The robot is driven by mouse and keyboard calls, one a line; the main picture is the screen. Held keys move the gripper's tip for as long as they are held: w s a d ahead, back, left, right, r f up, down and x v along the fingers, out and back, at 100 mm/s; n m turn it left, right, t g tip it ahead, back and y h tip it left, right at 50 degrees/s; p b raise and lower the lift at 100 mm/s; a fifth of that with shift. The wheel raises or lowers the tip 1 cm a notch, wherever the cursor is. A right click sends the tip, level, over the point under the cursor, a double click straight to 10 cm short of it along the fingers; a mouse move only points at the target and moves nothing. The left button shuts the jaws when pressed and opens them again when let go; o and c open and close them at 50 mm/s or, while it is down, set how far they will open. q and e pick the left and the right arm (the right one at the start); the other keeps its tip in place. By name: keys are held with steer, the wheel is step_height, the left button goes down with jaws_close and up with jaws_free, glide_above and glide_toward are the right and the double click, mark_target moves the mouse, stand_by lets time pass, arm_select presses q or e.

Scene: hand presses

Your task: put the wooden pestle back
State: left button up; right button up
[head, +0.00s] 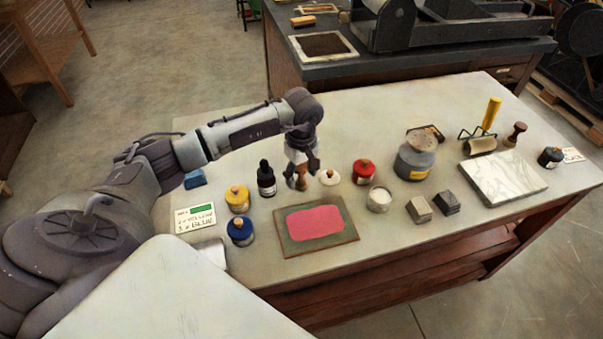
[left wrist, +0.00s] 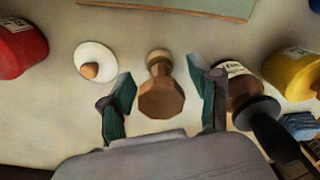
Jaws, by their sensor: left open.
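A brown wooden pestle (left wrist: 161,98) with a broad faceted top stands between the fingers of my left gripper (left wrist: 163,95) in the left wrist view. A gap shows on either side of it, and the fingers are open. In the head view my left gripper (head: 302,168) points down over the table, with the lower part of the pestle (head: 300,184) showing below it. A similar dark wooden tool (head: 515,133) stands at the right by the roller. My right gripper is not in view.
A white lid with a wooden knob (head: 329,178) lies close right of the pestle, and a dark dropper bottle (head: 266,180) stands close left. A red jar (head: 363,171), a yellow jar (head: 238,200) and a pink-inked slab (head: 318,226) are nearby. The table (head: 380,115) behind is clear.

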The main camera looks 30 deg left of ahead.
arm_select(q)
step_height(320, 180, up, 12)
steer(key=shift+r+b, duration=0.1)
steer(key=shift+b, duration=1.1)
